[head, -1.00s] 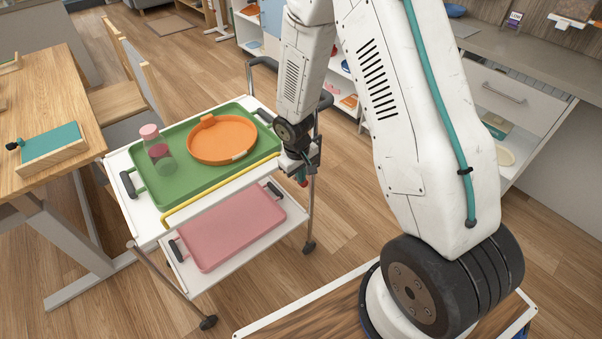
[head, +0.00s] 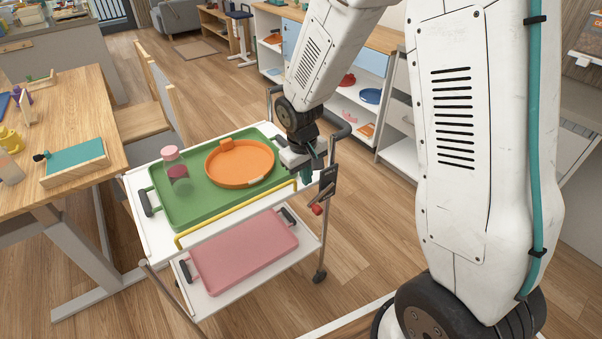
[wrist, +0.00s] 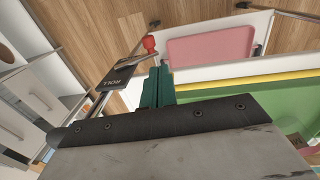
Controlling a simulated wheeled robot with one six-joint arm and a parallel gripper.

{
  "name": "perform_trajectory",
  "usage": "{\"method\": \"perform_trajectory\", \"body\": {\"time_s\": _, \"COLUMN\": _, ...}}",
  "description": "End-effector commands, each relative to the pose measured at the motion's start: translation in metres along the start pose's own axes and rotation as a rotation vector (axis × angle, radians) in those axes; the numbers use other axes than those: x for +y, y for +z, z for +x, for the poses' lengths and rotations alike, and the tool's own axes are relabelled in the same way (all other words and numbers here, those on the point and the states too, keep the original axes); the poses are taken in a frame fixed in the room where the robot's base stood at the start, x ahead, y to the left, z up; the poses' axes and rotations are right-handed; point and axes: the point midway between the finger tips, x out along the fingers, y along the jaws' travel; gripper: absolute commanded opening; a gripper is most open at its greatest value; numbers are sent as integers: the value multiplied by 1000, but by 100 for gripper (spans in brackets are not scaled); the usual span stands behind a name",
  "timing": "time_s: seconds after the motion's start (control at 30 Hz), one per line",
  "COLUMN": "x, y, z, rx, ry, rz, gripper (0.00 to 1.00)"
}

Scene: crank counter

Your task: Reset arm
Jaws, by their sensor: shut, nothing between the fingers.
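My arm reaches from the right of the head view to the cart's right end. My gripper (head: 306,180) points down beside the right end of the green tray (head: 200,203). Its teal fingers (wrist: 158,88) show together and empty in the wrist view. Close by is a cart post with a dark label plate and a red knob (head: 317,209); the red knob (wrist: 149,43) also shows beyond the fingertips in the wrist view, apart from them.
The white cart (head: 143,220) carries the green tray with an orange round tray (head: 240,178) and a pink-capped jar (head: 178,172). A pink tray (head: 244,252) lies on its lower shelf. A wooden table (head: 90,125) stands left. Floor right of the cart is clear.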

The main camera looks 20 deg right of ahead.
Motion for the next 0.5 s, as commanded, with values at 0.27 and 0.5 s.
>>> {"method": "perform_trajectory", "body": {"time_s": 0.27, "x": -1, "y": 10, "z": -2, "rx": -45, "ry": -2, "rz": 0, "gripper": 0}}
{"method": "perform_trajectory", "body": {"time_s": 0.5, "x": -4, "y": 70, "z": -40, "rx": -187, "ry": -23, "rz": 39, "gripper": 0}}
